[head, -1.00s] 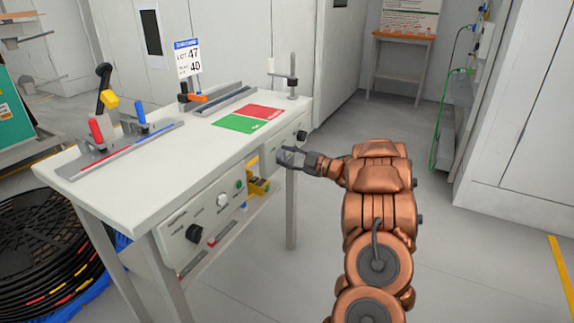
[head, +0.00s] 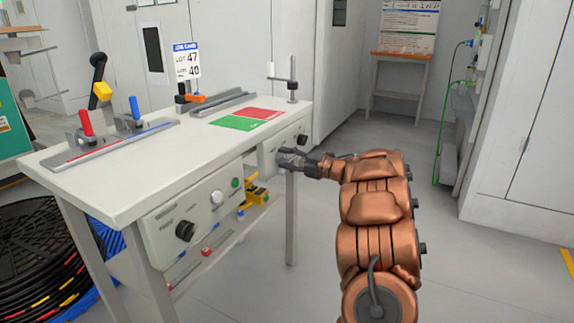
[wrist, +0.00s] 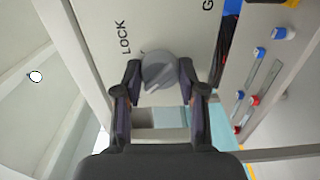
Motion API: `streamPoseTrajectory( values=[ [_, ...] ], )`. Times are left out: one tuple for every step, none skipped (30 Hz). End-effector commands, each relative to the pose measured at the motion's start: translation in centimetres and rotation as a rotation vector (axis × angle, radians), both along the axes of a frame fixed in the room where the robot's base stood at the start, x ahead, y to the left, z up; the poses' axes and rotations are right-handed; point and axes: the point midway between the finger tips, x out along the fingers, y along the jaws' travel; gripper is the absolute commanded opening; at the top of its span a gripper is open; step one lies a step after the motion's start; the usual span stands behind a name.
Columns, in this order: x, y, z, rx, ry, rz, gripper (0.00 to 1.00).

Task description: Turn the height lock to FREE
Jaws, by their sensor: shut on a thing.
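The height lock is a round grey knob (wrist: 160,72) on a pale panel, with the word LOCK beside it in the wrist view. My gripper (wrist: 160,85) has one finger on each side of the knob and is shut on it. In the head view my gripper (head: 290,160) reaches the right part of the table's front panel, and it hides the knob there. The FREE marking does not show in either view.
The white table (head: 160,150) carries a green pad (head: 240,123), a red pad (head: 255,112) and clamps with red and blue handles. A black dial (head: 185,230) sits on the front panel at left. Black reels (head: 35,240) stand at the far left. Floor to the right is clear.

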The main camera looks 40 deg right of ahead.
Motion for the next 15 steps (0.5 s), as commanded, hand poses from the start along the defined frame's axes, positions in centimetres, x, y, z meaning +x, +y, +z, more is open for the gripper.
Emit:
streamPoseTrajectory(
  values=[
    [0.0,-0.02,-0.14,-0.01,-0.002,-0.001,0.06],
    [0.0,-0.02,-0.12,-0.014,-0.003,-0.001,0.06],
    [-0.01,-0.01,-0.09,-0.019,-0.005,-0.001,0.06],
    [0.0,-0.02,-0.08,-0.022,-0.006,-0.001,0.06],
    [-0.01,-0.01,-0.07,-0.025,-0.007,-0.001,0.06],
    [-0.01,-0.01,-0.04,-0.028,-0.007,-0.001,0.06],
    [-0.02,-0.01,-0.03,-0.029,-0.008,-0.001,0.06],
    [-0.01,-0.01,-0.02,-0.03,-0.008,-0.001,0.06],
    [-0.02,-0.02,-0.01,-0.03,-0.008,-0.001,0.06],
    [-0.01,-0.01,0.0,-0.03,-0.008,-0.001,0.06],
    [-0.02,-0.02,0.0,-0.03,-0.008,-0.001,0.06],
    [-0.02,-0.02,0.0,-0.03,-0.008,-0.001,0.06],
    [-0.02,-0.02,0.0,-0.03,-0.008,-0.001,0.06],
    [-0.02,-0.02,0.0,-0.03,-0.008,-0.001,0.06],
    [-0.02,-0.02,0.0,-0.03,-0.008,-0.001,0.06]
  ],
)
